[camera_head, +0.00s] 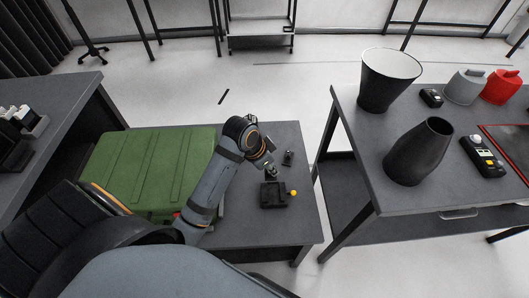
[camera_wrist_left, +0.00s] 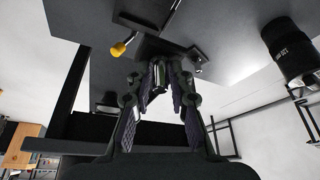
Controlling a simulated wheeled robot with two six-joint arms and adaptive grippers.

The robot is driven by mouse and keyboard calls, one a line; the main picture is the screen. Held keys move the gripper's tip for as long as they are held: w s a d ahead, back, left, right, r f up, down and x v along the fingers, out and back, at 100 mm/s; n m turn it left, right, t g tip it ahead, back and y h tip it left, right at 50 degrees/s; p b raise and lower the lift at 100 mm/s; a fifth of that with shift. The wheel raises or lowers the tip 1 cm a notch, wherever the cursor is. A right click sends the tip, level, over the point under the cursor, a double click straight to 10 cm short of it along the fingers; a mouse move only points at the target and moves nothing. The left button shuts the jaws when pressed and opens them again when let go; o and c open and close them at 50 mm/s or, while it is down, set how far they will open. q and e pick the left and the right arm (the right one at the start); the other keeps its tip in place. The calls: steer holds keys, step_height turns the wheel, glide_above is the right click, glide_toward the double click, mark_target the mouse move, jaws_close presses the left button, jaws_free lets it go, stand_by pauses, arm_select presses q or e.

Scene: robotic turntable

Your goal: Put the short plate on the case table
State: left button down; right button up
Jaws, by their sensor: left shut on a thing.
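My left gripper (camera_head: 270,173) reaches down over the grey case table (camera_head: 240,232), to the right of the green case. It also shows in the left wrist view (camera_wrist_left: 160,82), with its fingers closed on a dark flat piece (camera_wrist_left: 158,47), which appears to be the short plate. In the head view a dark square piece (camera_head: 272,195) is right at the fingertips, low over or on the tabletop; I cannot tell whether it touches. A small yellow knob (camera_head: 293,193) is beside it and also shows in the wrist view (camera_wrist_left: 120,48). My right gripper is not in view.
The green case (camera_head: 150,170) covers the left of the case table. A small dark item (camera_head: 288,158) lies behind the gripper. The right-hand table (camera_head: 360,150) holds a tall dark-sided bin (camera_head: 387,85), a black vase-like vessel (camera_head: 420,155) and several devices.

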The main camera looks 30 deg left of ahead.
arm_select(q)
steer(key=w+a+f, duration=0.2)
steer(key=a+f, duration=0.1)
steer(key=w+a+f, duration=0.3)
steer(key=w+a+f+b, duration=0.1)
steer(key=w+a+f, duration=0.2)
steer(key=shift+a, duration=0.25)
steer(key=shift+w+a+f, duration=0.1)
steer(key=shift+a+f, duration=0.1)
steer(key=shift+f, duration=1.6)
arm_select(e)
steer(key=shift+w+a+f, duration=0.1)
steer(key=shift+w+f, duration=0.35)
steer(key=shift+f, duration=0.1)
arm_select(q)
steer(key=c, duration=1.2)
jaws_free()
steer(key=shift+f, duration=0.15)
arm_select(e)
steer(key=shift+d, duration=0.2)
